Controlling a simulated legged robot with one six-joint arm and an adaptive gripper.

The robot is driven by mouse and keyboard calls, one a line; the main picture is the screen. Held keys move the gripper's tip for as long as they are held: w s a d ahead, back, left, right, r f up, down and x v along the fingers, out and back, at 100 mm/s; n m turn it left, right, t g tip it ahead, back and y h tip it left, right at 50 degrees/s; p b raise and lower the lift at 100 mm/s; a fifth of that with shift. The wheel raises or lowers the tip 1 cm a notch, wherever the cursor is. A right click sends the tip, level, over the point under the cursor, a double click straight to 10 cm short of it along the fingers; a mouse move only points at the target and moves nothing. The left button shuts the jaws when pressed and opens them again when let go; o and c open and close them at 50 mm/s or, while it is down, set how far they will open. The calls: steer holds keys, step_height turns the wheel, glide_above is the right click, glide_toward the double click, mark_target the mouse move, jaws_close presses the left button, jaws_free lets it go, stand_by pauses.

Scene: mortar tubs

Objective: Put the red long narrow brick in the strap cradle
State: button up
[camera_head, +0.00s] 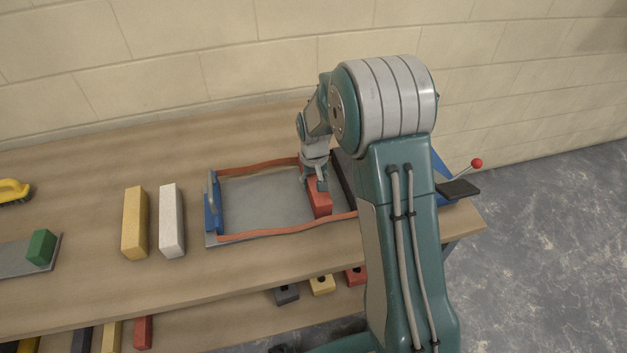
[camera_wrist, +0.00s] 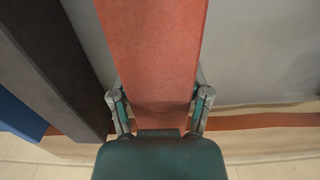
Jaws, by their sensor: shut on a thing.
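The red long narrow brick (camera_head: 319,199) is inside the strap cradle (camera_head: 262,236), toward its right end, in the head view. My gripper (camera_head: 315,182) is above the brick and shut on it. In the wrist view the brick (camera_wrist: 152,55) runs up between the two fingers of my gripper (camera_wrist: 160,106). The cradle has a grey base, orange straps along its long sides and a blue end piece at the left. A dark long brick (camera_wrist: 50,60) lies beside the red one, on its left in the wrist view. Whether the red brick touches the base cannot be told.
A yellow brick (camera_head: 135,222) and a white brick (camera_head: 171,220) lie left of the cradle on the wooden bench (camera_head: 80,280). A green block (camera_head: 41,247) is farther left, near a yellow brush (camera_head: 14,191). More bricks lie on a lower shelf. The cradle's middle is clear.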

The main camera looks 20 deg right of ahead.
steer(key=shift+f, duration=0.35)
stand_by(0.3)
steer(key=o, duration=1.4)
steer(key=shift+f, duration=0.1)
